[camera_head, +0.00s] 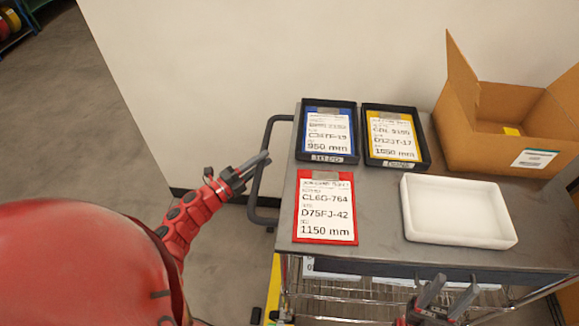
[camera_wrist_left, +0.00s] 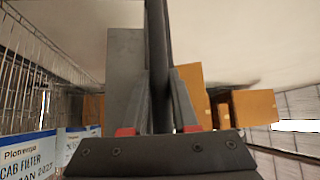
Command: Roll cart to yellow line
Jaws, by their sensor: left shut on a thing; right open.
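The cart (camera_head: 375,210) has a grey top and wire shelves below. Its dark looped handle (camera_head: 268,145) sticks out on the left side. My left gripper (camera_head: 250,172) is at that handle and shut on it. In the left wrist view the dark handle bar (camera_wrist_left: 157,60) runs up between the fingers (camera_wrist_left: 158,110). My right gripper (camera_head: 447,293) is open and empty at the cart's front edge, with its fingers pointing up. A yellow strip (camera_head: 273,290) shows on the floor by the cart's left front corner; the cart hides the rest.
A white wall (camera_head: 250,60) stands behind. Grey floor (camera_head: 70,120) is clear at left.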

